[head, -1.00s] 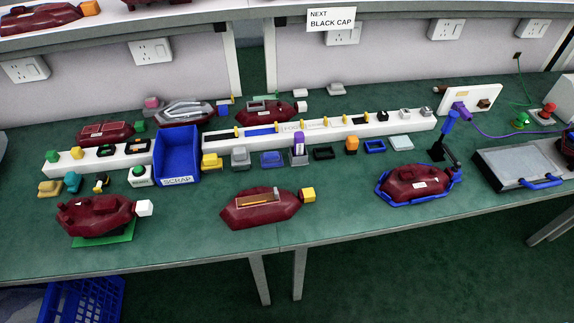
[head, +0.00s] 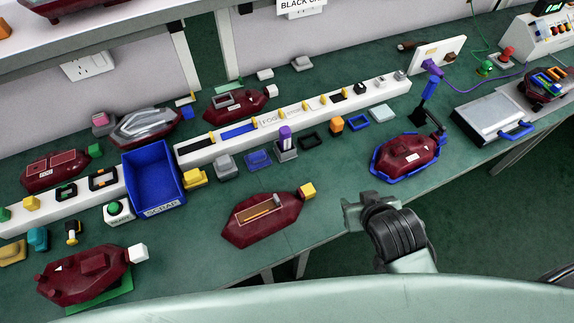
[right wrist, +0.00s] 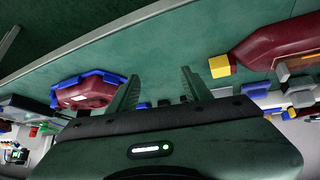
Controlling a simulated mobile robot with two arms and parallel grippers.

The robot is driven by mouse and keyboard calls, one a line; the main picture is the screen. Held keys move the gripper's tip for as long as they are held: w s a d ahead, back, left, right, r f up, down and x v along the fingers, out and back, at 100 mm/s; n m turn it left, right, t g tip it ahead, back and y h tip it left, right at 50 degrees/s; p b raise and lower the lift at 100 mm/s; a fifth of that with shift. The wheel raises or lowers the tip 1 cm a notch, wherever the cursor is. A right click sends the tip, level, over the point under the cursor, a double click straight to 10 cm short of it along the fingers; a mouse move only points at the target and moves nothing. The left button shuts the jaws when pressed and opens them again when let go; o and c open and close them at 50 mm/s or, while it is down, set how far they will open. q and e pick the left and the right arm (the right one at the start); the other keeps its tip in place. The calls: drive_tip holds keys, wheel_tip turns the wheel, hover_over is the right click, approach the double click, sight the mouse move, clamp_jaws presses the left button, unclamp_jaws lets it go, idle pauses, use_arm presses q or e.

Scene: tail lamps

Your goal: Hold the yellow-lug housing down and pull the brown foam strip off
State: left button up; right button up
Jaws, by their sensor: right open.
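The yellow-lug housing (head: 262,231) is dark red and lies on the green bench in the head view. Its yellow lug (head: 307,190) points to the back right. The brown foam strip (head: 257,212) lies in the pale-edged recess on its top. My right gripper (head: 354,214) is to the right of the housing, apart from it, by the bench's front edge. In the right wrist view its fingers (right wrist: 160,84) are spread and empty. The housing (right wrist: 280,38) and its yellow lug (right wrist: 220,66) show there at upper right. My left gripper is not in view.
A blue scrap bin (head: 153,178) stands behind and left of the housing. A white rail (head: 300,110) with small parts runs behind. A white-lug housing (head: 80,278) lies at front left, another in a blue cradle (head: 378,170) at right.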

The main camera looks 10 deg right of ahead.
drive_tip(key=w+a+r+t+y, duration=0.1)
drive_tip(key=w+a+r+t, duration=0.3)
drive_tip(key=r, duration=0.3)
drive_tip(key=w+a+r+n+t+y, duration=0.1)
drive_tip(key=w+r+t, duration=0.2)
drive_tip(key=w+r, duration=0.35)
drive_tip(key=w+a+r+t+y, duration=0.1)
drive_tip(key=w+a+r+t, duration=0.3)
drive_tip(key=r, duration=0.3)
drive_tip(key=s+a+r+n+g+y, duration=0.3)
drive_tip(key=a+r+n+y, duration=0.75)
drive_tip(key=a+y, duration=0.35)
drive_tip(key=s+a+f+n+g+y, duration=0.1)
drive_tip(key=s+a+f+n+g, duration=0.9)
drive_tip(key=g, duration=0.5)
drive_tip(key=g+h, duration=0.2)
drive_tip(key=h, duration=1.1)
approach(277, 197)
drive_tip(key=f, duration=0.2)
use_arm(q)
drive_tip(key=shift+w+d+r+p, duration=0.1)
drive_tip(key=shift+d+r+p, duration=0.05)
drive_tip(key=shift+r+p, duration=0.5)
use_arm(e)
drive_tip(key=x, duration=0.7)
drive_tip(key=shift+s+a, duration=0.15)
drive_tip(key=shift+a, duration=0.25)
